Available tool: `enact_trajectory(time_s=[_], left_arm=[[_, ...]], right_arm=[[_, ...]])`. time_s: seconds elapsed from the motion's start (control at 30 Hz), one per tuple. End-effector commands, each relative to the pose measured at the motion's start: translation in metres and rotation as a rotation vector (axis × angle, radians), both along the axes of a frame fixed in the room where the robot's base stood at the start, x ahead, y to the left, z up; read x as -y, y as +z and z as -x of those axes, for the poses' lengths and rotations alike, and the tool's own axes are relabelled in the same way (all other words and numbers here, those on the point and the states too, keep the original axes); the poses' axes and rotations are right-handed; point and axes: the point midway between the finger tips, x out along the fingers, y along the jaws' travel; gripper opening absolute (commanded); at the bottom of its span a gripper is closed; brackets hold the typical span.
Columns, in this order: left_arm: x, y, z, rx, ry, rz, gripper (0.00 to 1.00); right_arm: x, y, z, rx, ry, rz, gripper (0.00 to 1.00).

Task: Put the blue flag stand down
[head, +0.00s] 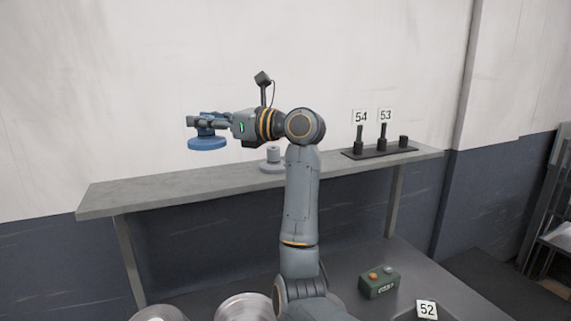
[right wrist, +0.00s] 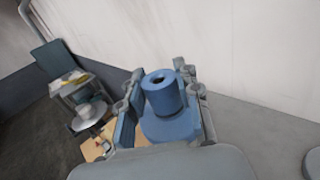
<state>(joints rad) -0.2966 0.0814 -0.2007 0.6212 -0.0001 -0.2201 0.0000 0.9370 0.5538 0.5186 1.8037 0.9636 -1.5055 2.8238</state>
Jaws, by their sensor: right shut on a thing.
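The blue flag stand (head: 207,143) has a round base and a short upright post with a hole in its top. My right gripper (head: 203,123) is shut on it and holds it above the left part of the grey shelf (head: 130,197). In the right wrist view the post of the blue flag stand (right wrist: 163,95) stands between the two fingers of my right gripper (right wrist: 160,105). The stand looks about upright in the head view. I cannot tell how high its base is above the shelf. My left gripper is not in view.
A grey flag stand (head: 272,160) sits on the shelf behind my right arm. A black rack (head: 380,151) with number signs 54 and 53 is farther right. A green button box (head: 379,283) is on the lower table. The shelf's left part looks bare.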

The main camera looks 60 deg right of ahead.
Motion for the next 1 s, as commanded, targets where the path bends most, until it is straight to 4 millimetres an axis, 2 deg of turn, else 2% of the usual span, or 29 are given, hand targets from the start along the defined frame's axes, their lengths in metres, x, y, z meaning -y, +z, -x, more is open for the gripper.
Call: enact_trajectory(time_s=[0.1, 0.23, 0.33, 0.47, 0.7, 0.8, 1.0], left_arm=[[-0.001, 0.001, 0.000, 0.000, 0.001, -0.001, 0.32], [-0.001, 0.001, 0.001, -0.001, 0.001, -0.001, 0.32], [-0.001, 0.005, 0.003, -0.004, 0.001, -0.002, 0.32], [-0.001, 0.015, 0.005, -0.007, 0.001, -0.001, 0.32], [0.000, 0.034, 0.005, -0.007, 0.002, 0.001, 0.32], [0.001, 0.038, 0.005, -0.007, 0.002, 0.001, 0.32], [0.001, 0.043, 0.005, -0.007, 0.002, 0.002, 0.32]], right_arm=[[0.008, 0.013, 0.006, 0.002, -0.008, 0.001, 0.00], [0.009, 0.014, 0.006, -0.001, -0.009, 0.001, 0.00], [0.006, 0.011, -0.003, -0.003, -0.007, 0.000, 0.00], [-0.002, 0.000, -0.029, -0.006, -0.003, -0.003, 0.00], [-0.017, -0.026, -0.086, -0.006, -0.005, -0.002, 0.00], [-0.021, -0.050, -0.100, -0.006, -0.006, -0.002, 0.00], [-0.025, -0.073, -0.118, -0.002, -0.007, 0.001, 0.00]])
